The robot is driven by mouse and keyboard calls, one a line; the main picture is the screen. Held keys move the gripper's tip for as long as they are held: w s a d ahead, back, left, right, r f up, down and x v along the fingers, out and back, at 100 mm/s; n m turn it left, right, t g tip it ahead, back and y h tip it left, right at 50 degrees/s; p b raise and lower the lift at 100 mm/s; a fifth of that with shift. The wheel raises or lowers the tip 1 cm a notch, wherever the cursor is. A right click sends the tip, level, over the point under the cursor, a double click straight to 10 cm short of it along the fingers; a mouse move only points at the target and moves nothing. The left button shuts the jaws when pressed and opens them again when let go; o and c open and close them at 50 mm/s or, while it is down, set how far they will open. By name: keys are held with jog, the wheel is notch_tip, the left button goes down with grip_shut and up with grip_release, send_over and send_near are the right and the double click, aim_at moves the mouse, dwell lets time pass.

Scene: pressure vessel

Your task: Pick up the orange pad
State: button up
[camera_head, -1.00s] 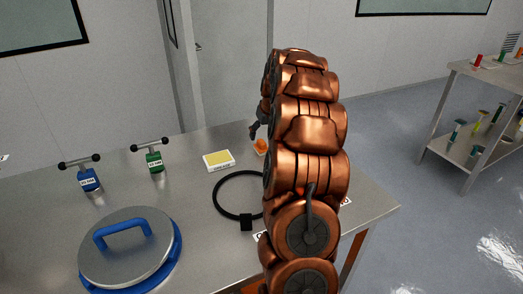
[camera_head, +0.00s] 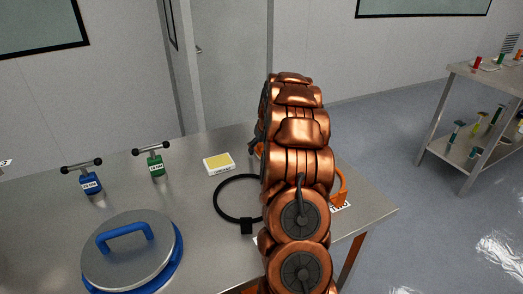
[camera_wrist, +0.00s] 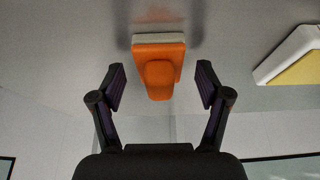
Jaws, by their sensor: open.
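The orange pad (camera_wrist: 158,68), an orange block with a rounded knob and a pale base, shows in the wrist view at the top middle. In the head view only a sliver of it (camera_head: 259,149) shows at the left edge of my arm. My gripper (camera_wrist: 161,84) is open, with one finger on each side of the pad's knob. The fingers look apart from the pad, and nothing is held. In the head view my arm hides most of the gripper.
A white and yellow block (camera_head: 219,163) lies left of the pad. A black ring (camera_head: 216,202), a blue-handled lid (camera_head: 128,262), and blue (camera_head: 89,183) and green (camera_head: 155,165) T-handled tools are on the metal table. An orange item (camera_head: 342,184) shows right of my arm.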

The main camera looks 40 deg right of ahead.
aim_at(261, 145)
jog(key=shift+c, duration=0.2)
jog(key=c, duration=1.2)
jog(key=shift+r, duration=0.15)
jog(key=shift+r+b, duration=0.5)
jog(key=shift+r, duration=1.2)
jog(key=shift+s+a, duration=0.7)
jog(key=shift+a, duration=0.25)
jog(key=s+a, duration=0.2)
jog(key=a, duration=0.1)
jog(key=s+a+r+b, duration=0.1)
jog(key=s+a, duration=0.2)
jog(key=a, duration=0.1)
jog(key=s+a+b, duration=0.1)
jog(key=s+a, duration=0.2)
jog(key=a, duration=0.1)
jog(key=shift+r, duration=0.2)
jog(key=o, duration=0.5)
jog(key=c, duration=0.4)
